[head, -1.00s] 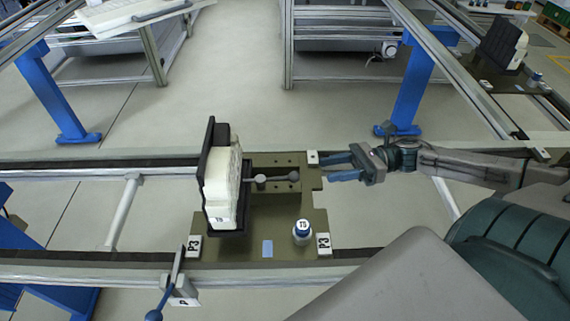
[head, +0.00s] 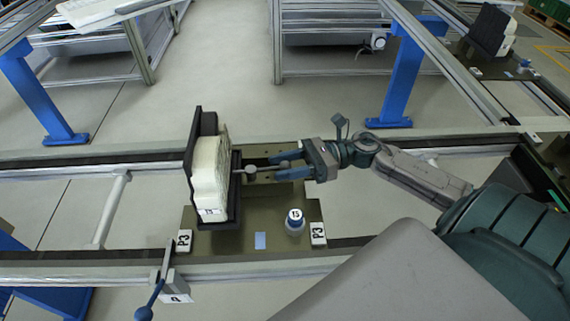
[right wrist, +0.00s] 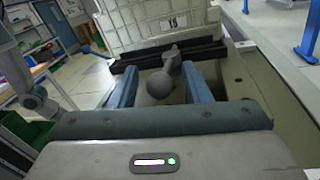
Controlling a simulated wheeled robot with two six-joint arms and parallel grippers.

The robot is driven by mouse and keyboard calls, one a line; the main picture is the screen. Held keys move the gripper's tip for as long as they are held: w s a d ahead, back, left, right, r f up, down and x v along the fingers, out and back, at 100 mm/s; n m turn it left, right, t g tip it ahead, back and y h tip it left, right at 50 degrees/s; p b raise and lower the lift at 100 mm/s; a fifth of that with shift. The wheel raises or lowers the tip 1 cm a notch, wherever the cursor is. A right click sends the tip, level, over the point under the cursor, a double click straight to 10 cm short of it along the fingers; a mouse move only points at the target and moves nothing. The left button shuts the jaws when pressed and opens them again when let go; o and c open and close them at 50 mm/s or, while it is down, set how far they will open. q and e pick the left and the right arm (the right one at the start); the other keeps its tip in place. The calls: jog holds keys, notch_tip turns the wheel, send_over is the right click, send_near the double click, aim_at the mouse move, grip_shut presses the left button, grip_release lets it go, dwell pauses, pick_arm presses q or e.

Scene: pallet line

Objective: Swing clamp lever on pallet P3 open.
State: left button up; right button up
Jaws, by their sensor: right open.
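Pallet P3 (head: 282,242) is a dark olive plate on the near conveyor, with P3 labels at its front corners. Its clamp lever (head: 260,169) is a thin grey bar beside the black and cream workpiece (head: 208,176). One round end shows near the workpiece; the other is partly hidden by the gripper. My right gripper (head: 277,165) is open, its blue fingers pointing left on either side of the lever. In the right wrist view, the lever's grey ball knob (right wrist: 160,85) sits between the open fingers, with visible gaps. My left gripper is not in view.
A bottle with a white cap (head: 295,219) stands at the pallet's front right. A blue-knobbed stop lever (head: 145,313) is on the front rail. Another pallet (head: 480,62) with a black and cream part sits at the back right. Blue legs stand behind.

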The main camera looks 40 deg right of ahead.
jog(key=c, duration=0.9)
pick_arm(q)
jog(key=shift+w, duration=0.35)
pick_arm(e)
grip_shut()
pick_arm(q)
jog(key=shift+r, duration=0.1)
